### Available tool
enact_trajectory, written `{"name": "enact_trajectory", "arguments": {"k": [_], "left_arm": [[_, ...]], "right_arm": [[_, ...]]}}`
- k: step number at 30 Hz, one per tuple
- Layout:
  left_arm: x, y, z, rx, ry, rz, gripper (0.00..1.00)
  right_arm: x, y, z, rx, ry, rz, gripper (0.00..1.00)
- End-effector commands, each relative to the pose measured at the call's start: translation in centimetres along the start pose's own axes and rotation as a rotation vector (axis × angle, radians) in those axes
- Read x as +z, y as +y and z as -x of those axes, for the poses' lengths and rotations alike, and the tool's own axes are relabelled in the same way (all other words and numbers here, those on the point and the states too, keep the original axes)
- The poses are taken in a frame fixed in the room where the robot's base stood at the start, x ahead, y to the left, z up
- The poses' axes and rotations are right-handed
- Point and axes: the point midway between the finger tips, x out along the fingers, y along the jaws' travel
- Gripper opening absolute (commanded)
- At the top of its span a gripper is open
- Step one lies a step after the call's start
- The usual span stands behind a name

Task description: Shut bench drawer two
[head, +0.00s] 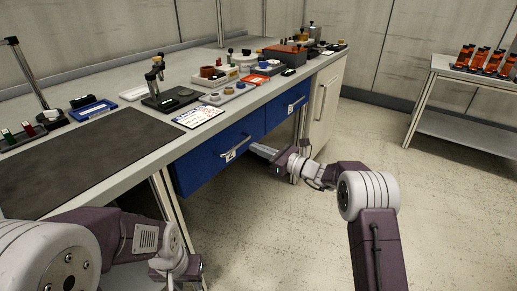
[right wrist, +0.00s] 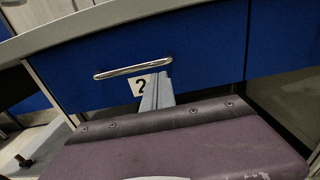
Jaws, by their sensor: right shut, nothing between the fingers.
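Drawer two (head: 212,160) is a blue front with a bar handle (head: 236,147) and a white "2" label, under the bench's near part. Its front looks about in line with the blue drawer beside it; I cannot tell whether a small gap is left. In the right wrist view drawer two (right wrist: 205,55) fills the middle, with its handle (right wrist: 132,69) and label (right wrist: 138,86). My right gripper (head: 254,147) is shut and empty, its fingertips at the front just below the handle and right of the label. Contact is unclear. My left gripper (head: 190,271) is low at the left, fingers indistinct.
The neighbouring blue drawer (head: 288,104) is further right. The bench top (head: 140,122) carries a dark mat (head: 85,152), a microscope-like stand (head: 158,80) and several small parts. A side table (head: 470,78) with orange items stands at the far right. Floor between is clear.

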Motion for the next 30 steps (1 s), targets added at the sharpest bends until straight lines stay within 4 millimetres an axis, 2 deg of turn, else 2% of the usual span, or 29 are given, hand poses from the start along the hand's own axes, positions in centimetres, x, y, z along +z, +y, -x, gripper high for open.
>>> {"name": "enact_trajectory", "arguments": {"k": [9,12,16,23,25,26,27,28,29,30], "left_arm": [[-0.3,0.0,2.5,0.000,0.001,0.000,0.36],[-0.3,0.1,2.8,0.000,0.001,0.000,0.36],[-0.3,0.1,2.9,0.000,0.001,0.000,0.36],[-0.3,0.1,2.8,0.000,0.001,0.000,0.36],[-0.3,0.1,2.8,0.000,0.001,0.000,0.36],[-0.3,0.1,2.9,0.000,0.001,0.000,0.36],[-0.3,0.1,2.9,0.000,0.001,0.000,0.36],[-0.3,0.1,2.9,0.000,0.001,0.000,0.36],[-0.3,0.1,2.8,0.000,0.001,0.000,0.36],[-0.3,0.1,2.8,0.000,0.001,0.000,0.36]], "right_arm": [[0.4,-0.1,6.7,-0.004,0.002,-0.002,0.00],[0.2,-0.1,8.1,-0.003,0.002,-0.001,0.00],[0.1,0.0,8.9,-0.001,0.002,-0.001,0.00],[0.0,0.1,8.9,0.002,0.001,0.000,0.00],[1.1,0.8,8.2,0.020,-0.008,0.021,0.00],[2.3,1.2,7.9,0.029,-0.017,0.041,0.00],[4.2,2.1,7.4,0.047,-0.032,0.074,0.00],[5.8,3.5,7.0,0.072,-0.038,0.098,0.00],[6.6,5.8,6.9,0.121,-0.020,0.124,0.00],[6.6,9.2,7.0,0.201,0.039,0.165,0.00]]}}
